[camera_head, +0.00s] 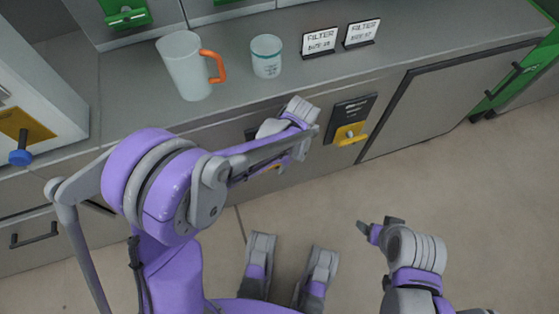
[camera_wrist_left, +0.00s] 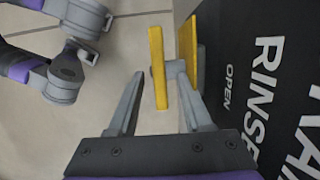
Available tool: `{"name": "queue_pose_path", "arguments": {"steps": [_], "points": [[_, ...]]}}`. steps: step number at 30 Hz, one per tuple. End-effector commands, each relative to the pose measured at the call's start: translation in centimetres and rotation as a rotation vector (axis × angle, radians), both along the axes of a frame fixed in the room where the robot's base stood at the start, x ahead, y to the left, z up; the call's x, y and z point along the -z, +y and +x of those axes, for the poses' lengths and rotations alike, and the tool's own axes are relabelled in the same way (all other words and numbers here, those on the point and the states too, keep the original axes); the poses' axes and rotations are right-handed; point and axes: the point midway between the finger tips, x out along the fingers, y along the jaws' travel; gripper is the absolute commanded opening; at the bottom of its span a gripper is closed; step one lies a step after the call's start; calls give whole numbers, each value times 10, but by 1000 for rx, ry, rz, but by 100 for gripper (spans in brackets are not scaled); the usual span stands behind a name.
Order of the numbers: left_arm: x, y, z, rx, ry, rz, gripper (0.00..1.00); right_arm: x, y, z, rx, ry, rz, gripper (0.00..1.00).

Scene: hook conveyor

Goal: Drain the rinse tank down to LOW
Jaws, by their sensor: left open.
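A black plate (camera_wrist_left: 262,75) with white lettering, including "RINSE" and "OPEN", fills the right of the left wrist view. Beside it is a yellow handle (camera_wrist_left: 158,68), standing out from the plate. My left gripper (camera_wrist_left: 158,75) is open, with the handle between its fingers and no clear grip on it. In the head view my left gripper (camera_head: 303,122) is at the counter front, mostly covering this plate and handle. My right gripper (camera_head: 376,228) hangs over the floor at lower right, away from the counter; its finger gap is unclear. I make out no tank level or LOW mark.
A second dark plate with a yellow handle (camera_head: 350,134) is to the right on the counter front. On the counter (camera_head: 440,35) stand a pitcher (camera_head: 187,68) with an orange handle, a cup (camera_head: 266,57) and two FILTER signs. A blue knob (camera_head: 19,158) is at left.

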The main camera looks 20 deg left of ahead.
Motion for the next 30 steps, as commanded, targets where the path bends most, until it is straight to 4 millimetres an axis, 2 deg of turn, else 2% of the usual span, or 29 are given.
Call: {"name": "queue_pose_path", "arguments": {"steps": [9,15,20,30], "points": [[-64,-12,8,0,-1,1,50,-23,0,-3,0,-7,0,83],[-90,-17,11,1,-1,0,50,-32,0,-4,0,-9,0,83],[-97,-19,13,0,0,0,50,-33,0,-5,0,-10,0,83],[-97,-19,13,0,0,0,50,-33,0,-4,0,-9,0,83]]}}
